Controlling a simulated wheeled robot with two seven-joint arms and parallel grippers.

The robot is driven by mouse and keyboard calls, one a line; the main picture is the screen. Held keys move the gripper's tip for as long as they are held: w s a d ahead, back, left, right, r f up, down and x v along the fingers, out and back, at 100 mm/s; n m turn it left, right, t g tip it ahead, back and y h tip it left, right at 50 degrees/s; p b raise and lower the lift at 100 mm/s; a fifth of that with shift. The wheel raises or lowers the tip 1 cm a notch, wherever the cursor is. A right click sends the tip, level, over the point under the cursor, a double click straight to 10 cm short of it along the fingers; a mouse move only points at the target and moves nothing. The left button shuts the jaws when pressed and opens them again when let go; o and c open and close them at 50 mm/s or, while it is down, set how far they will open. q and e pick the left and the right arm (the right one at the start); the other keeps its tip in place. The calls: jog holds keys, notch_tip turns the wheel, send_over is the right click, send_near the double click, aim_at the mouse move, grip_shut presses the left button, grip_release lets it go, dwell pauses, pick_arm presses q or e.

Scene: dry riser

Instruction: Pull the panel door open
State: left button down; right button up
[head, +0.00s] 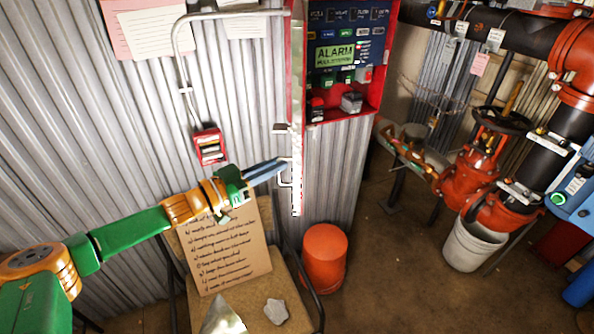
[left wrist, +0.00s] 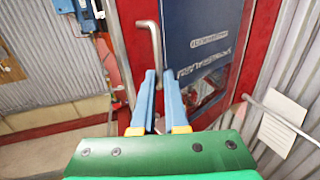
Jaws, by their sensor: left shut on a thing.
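The alarm panel is a red box (head: 372,100) on the corrugated wall with a dark blue face. Its door (head: 298,110) stands open, seen nearly edge-on at the box's left side in the head view. In the left wrist view the door (left wrist: 256,60) shows a red frame around a dark blue pane. A pale bar handle (head: 284,184) sits on the door's left face; it also shows in the left wrist view (left wrist: 153,36). My left gripper (head: 285,162) is shut on the handle, its blue fingertips (left wrist: 159,73) at the bar's near end.
A chair (head: 265,285) with a handwritten cardboard sign (head: 225,250) stands below my left arm. An orange bucket (head: 325,257) is under the panel. Red valves (head: 470,175), dark pipes and a white bucket (head: 474,243) fill the right. Floor between is clear.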

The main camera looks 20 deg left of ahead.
pick_arm(q)
jog(key=shift+m+g+h, duration=0.6)
jog(key=shift+m+h, duration=0.1)
jog(key=shift+h, duration=0.2)
jog(key=shift+a+r, duration=0.15)
jog(key=shift+a, duration=1.05)
jog(key=shift+a+r, duration=0.15)
jog(key=shift+a, duration=1.05)
jog(key=c, duration=1.3)
grip_release()
jog(key=shift+c, duration=0.2)
jog(key=o, duration=0.4)
jog(key=shift+w+f, duration=0.1)
jog(key=shift+w, duration=0.15)
jog(key=shift+w+d+f, duration=0.2)
jog(key=shift+w+f, duration=0.05)
jog(key=shift+f, duration=0.05)
